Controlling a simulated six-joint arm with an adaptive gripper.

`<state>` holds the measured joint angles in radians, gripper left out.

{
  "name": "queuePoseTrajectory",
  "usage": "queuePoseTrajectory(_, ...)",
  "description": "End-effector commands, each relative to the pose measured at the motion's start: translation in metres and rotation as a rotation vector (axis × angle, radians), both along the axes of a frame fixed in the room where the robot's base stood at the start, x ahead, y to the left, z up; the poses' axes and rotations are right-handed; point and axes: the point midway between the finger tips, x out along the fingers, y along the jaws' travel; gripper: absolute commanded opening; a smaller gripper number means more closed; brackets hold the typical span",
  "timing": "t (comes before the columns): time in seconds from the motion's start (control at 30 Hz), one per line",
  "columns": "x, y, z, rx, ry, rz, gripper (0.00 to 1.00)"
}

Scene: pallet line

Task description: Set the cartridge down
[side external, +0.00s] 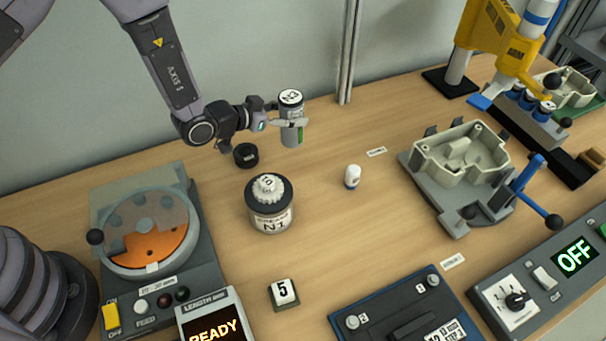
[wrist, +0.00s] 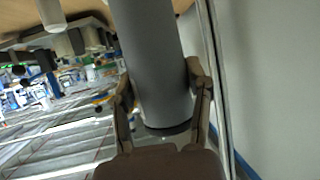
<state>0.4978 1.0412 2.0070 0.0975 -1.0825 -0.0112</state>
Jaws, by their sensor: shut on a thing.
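A grey cylindrical cartridge (side external: 291,133) with a white top marked N2 and a green patch low on its side is upright at the back of the table. My gripper (side external: 286,122) is shut on it from the left. In the wrist view, my gripper (wrist: 165,100) has a finger on each side of the grey cartridge (wrist: 152,60). I cannot tell for sure whether the cartridge's lower end touches the table.
A black cap (side external: 246,155) lies just left of the cartridge. A jar marked N1 (side external: 271,208) and a small white bottle (side external: 352,176) stand in front. A beige housing in a fixture (side external: 461,152) is to the right. Bare wood (side external: 340,140) lies right of the cartridge.

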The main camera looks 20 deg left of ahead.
Motion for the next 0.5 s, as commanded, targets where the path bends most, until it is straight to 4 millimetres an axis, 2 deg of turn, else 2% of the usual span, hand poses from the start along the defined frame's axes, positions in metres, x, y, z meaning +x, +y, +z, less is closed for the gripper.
queuePoseTrajectory(0.1, 0.013, -0.008, -0.016, -0.002, -0.003, 0.000, 0.09)
queuePoseTrajectory(0.33, 0.025, -0.015, -0.034, -0.002, -0.005, 0.000, 0.09)
queuePoseTrajectory(0.5, 0.024, -0.014, -0.058, -0.001, -0.002, 0.000, 0.09)
